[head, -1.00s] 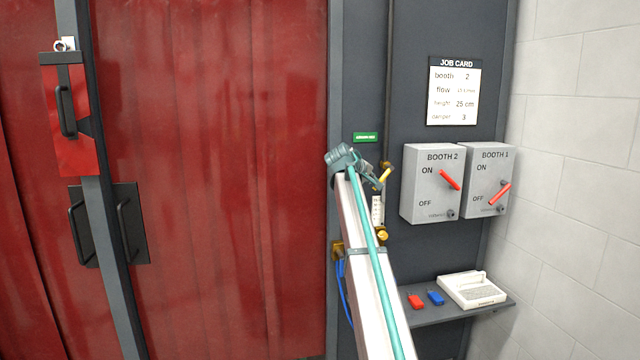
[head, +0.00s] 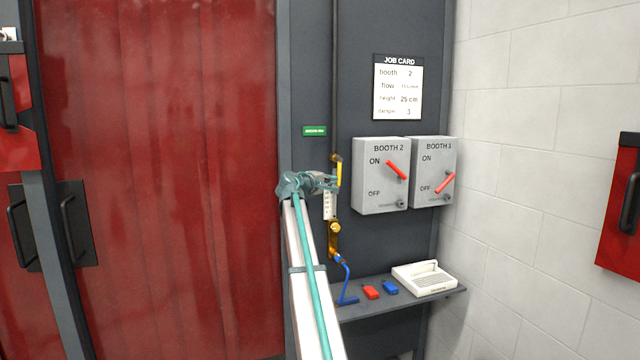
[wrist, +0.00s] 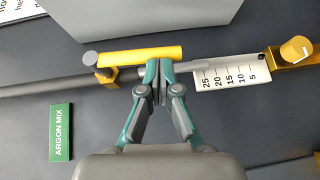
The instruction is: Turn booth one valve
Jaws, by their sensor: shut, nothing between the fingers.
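The yellow valve handle (head: 339,173) is on the vertical pipe left of the grey switch boxes. It stands about upright, along the pipe. In the wrist view the handle (wrist: 140,54) lies alongside the grey pipe (wrist: 50,85), with its pivot end at the left. My gripper (head: 334,183) is at the handle's lower part. In the wrist view my gripper (wrist: 158,68) has its fingertips together at the handle's near edge, near its free end, with nothing between them. Whether they touch the handle I cannot tell.
The flow tube scale (wrist: 228,77) and brass knob (wrist: 296,49) sit beside the handle. A green ARGON MIX label (wrist: 61,132) is nearby. The BOOTH 2 box (head: 380,185) and BOOTH 1 box (head: 434,170) stand right, above a shelf (head: 400,301). A red curtain (head: 160,170) hangs left.

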